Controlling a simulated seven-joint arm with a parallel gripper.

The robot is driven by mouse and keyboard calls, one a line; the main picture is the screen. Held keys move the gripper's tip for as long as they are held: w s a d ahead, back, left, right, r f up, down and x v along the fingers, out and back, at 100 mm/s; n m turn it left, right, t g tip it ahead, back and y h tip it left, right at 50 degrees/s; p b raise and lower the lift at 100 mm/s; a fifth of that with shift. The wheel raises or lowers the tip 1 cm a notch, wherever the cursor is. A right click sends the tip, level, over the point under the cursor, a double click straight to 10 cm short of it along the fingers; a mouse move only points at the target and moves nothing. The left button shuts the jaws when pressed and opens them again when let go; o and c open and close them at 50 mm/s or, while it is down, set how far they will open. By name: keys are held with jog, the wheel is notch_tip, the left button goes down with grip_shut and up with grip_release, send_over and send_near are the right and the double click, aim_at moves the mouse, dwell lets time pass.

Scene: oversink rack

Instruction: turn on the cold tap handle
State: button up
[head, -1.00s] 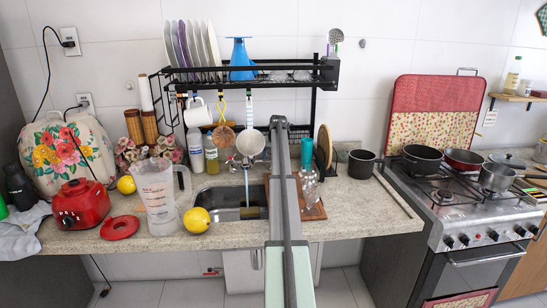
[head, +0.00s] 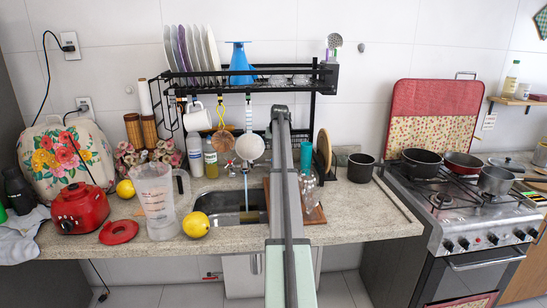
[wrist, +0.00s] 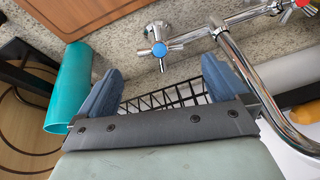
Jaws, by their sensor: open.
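The cold tap handle (wrist: 160,48) is a chrome cross with a blue cap, in the upper middle of the wrist view. My gripper (wrist: 161,66) is open, its two blue-grey fingers apart on either side of the handle's lower end. The chrome spout (wrist: 250,75) curves down on the right, close to the right finger. A red-capped handle (wrist: 303,4) is at the top right corner. In the head view my arm hides the gripper and the cold handle.
A teal cylinder (wrist: 70,88) stands left of my left finger. The black dish rack (head: 290,84) hangs over the sink (head: 212,203), with utensils hanging below it.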

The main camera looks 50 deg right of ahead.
jog(key=v, duration=0.4)
jog(key=shift+s+r, duration=0.1)
jog(key=shift+r, duration=0.15)
jog(key=shift+s, duration=0.15)
